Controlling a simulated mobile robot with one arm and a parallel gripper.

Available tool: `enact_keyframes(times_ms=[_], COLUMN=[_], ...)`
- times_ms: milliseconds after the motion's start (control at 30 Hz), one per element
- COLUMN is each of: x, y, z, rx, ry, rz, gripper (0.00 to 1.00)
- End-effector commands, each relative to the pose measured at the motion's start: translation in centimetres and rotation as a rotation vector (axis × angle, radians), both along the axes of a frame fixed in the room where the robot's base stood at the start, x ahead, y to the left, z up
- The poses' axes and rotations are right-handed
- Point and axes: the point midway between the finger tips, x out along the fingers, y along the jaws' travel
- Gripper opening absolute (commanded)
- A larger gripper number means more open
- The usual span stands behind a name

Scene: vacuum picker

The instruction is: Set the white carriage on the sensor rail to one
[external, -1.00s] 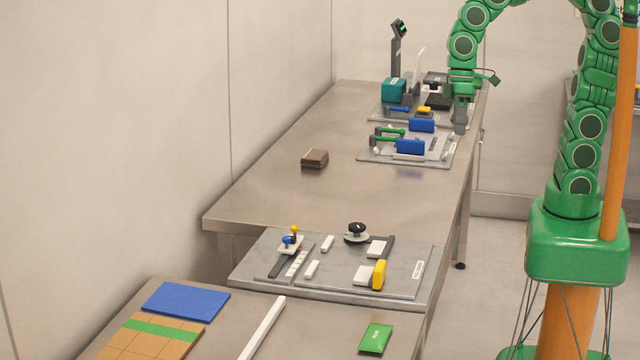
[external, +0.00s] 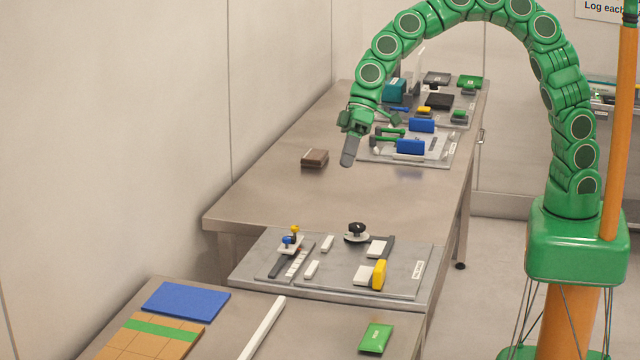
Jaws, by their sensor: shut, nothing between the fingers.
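A white carriage (external: 291,248) with a blue knob and a yellow knob sits on a dark rail (external: 280,265) at the left of the grey plate on the near side of the long table. A strip with several light marks (external: 297,264) runs beside the rail; its lettering is too small to read. My gripper (external: 347,163) is shut and empty, pointing down over the long table. It is beyond the carriage, up and to the right of it in the picture, and clear of it.
The grey plate (external: 415,283) also bears a black knob (external: 357,232), white blocks and a yellow handle (external: 379,274). A brown block (external: 315,158) lies near my gripper. Farther plates carry blue and green parts (external: 410,147). The middle of the long table (external: 290,192) is clear.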

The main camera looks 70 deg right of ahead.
Motion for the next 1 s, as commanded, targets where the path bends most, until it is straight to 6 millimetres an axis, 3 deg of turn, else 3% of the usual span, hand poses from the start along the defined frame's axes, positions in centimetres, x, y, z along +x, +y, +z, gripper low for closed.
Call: enact_keyframes(times_ms=[200,400,767,1000], x=[4.9,8.0,9.4,10.0], y=[1.7,2.3,3.0,4.7], z=[-3.7,-6.2,-8.0,-10.6], rx=[0.033,0.043,0.044,0.044], ry=[-0.032,-0.061,-0.072,-0.069], rz=[-0.033,-0.063,-0.072,-0.073], gripper=[0.00,0.00,0.00,0.00])
